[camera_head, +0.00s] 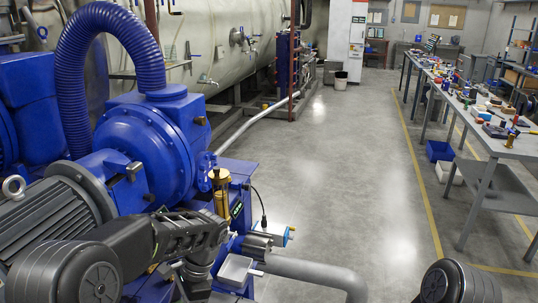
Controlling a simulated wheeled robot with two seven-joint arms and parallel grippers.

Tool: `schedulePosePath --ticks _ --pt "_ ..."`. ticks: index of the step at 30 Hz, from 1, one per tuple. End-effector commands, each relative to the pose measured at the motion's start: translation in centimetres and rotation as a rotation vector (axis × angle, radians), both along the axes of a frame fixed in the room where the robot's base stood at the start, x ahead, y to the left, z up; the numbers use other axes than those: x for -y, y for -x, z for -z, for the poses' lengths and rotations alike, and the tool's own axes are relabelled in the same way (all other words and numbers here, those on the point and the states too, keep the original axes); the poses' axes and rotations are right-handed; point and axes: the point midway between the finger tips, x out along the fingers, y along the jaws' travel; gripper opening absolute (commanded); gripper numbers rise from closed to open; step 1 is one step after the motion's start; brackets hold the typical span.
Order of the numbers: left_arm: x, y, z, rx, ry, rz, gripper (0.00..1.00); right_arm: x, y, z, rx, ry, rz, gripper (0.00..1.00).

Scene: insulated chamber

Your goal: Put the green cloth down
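I see no green cloth that I can make out in the head view. My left arm comes in at the lower left, in front of the blue machine (150,150), and bends downward near the bottom edge. Its gripper fingers do not show. Only a dark rounded joint of my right arm shows at the bottom right; its gripper is out of the picture. Whether either gripper holds anything is hidden.
A long workbench (478,122) with many small items stands at the right. A blue bin (439,151) and a white bin (448,173) sit beneath it. A grey pipe (318,274) crosses low in front. The grey floor (345,160) between machine and bench is clear.

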Motion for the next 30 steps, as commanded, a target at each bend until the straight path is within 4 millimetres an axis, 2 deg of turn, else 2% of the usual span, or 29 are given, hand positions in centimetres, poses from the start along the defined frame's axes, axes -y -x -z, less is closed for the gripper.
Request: schedulePosePath --ticks 4,14,17,25,27,30 --pt "1.1 0.7 0.1 0.001 0.000 -0.074 0.49 0.0 0.0 0.3 0.000 0.000 0.000 0.36" --pt "1.1 0.7 0.3 0.001 0.001 -0.095 0.49 0.0 0.0 0.2 0.000 0.000 0.000 0.36" --pt "1.0 0.6 1.8 0.003 0.008 -0.197 0.49 0.0 0.0 0.2 0.000 0.000 0.000 0.36" --pt "0.9 0.1 9.9 0.005 0.011 -0.824 0.49 0.0 0.0 0.2 0.000 0.000 0.000 0.36" --pt "1.0 -0.1 11.3 0.002 0.006 -0.946 0.49 0.0 0.0 0.2 0.000 0.000 0.000 0.36" --pt "1.1 -0.1 12.1 0.000 0.000 -1.026 0.49 0.0 0.0 0.2 0.000 0.000 0.000 0.36"
